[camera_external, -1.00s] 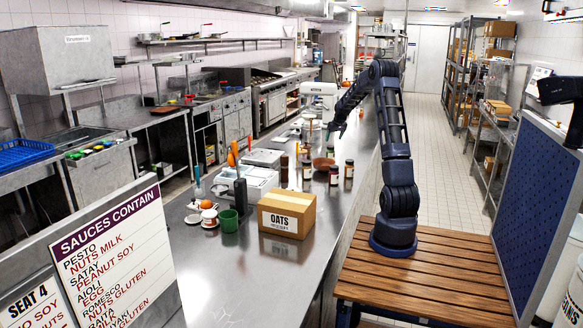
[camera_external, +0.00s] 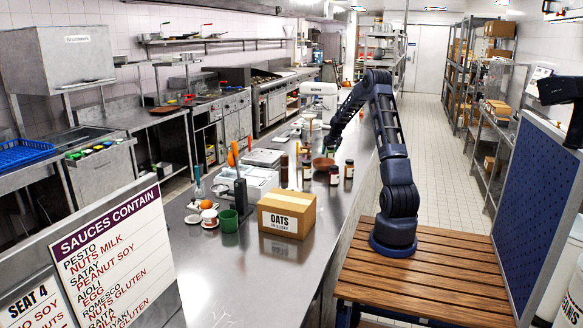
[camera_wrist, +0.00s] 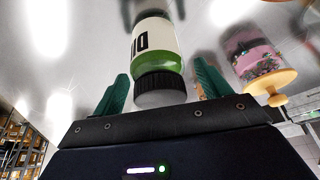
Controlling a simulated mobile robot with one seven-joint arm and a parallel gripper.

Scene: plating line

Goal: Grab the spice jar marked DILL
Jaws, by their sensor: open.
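In the wrist view a jar (camera_wrist: 152,45) with a black lid, green contents and a white label shows between my fingers. Dark letters on the label are only partly seen, and I cannot read the full word. My gripper (camera_wrist: 160,84) has its two green fingers spread, one on each side of the black lid, and grips nothing. In the external view my gripper (camera_external: 328,146) is low over the far part of the steel counter. The jar between the fingers cannot be made out there.
A glass jar (camera_wrist: 252,52) with pink contents and a tan lid stands to the right in the wrist view. On the counter (camera_external: 205,290) are a brown bowl (camera_external: 323,162), several dark-lidded jars (camera_external: 334,176) and an OATS box (camera_external: 287,213). The counter's front end is clear.

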